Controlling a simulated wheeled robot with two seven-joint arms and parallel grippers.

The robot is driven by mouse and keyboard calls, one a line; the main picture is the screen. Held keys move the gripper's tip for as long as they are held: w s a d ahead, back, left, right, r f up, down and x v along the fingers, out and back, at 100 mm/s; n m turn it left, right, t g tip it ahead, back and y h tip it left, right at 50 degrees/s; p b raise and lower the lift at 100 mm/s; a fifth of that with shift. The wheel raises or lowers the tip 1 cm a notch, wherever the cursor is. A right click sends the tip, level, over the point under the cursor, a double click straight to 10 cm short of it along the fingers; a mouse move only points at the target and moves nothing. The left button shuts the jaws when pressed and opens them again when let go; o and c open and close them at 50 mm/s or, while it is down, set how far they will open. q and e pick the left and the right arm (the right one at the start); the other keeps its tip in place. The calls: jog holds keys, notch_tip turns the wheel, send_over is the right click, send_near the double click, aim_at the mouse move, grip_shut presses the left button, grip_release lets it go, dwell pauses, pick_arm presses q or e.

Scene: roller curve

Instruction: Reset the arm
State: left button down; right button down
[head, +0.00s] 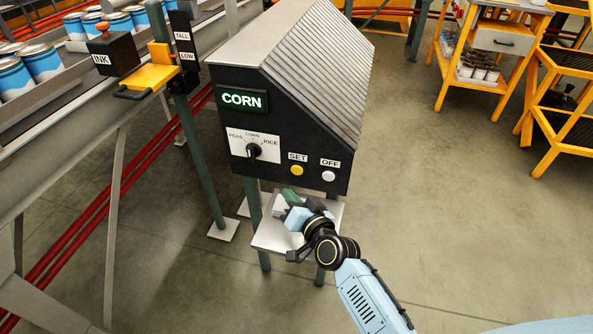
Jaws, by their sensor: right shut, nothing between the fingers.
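My right arm comes in from the bottom right. Its gripper (284,204) is shut and empty, over the small white shelf (271,238) below the front of a dark control box (312,168). The gripper is below the yellow SET button (297,170) and apart from it. The box has a lit green CORN display (242,101) and a selector dial (254,150) whose pointer looks to be at CORN. A white OFF button (328,176) sits to the right of SET. A small green shape shows beside the gripper; I cannot tell what it is. My left gripper is not in view.
At the left, a conveyor rail (60,118) carries several blue-and-white cans (40,63). An INK unit (109,54) and a yellow bracket (148,77) with TALL and LOW labels stand beside it. Yellow carts (487,60) are at the back right. The floor at right is clear.

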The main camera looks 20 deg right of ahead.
dwell(0.3)
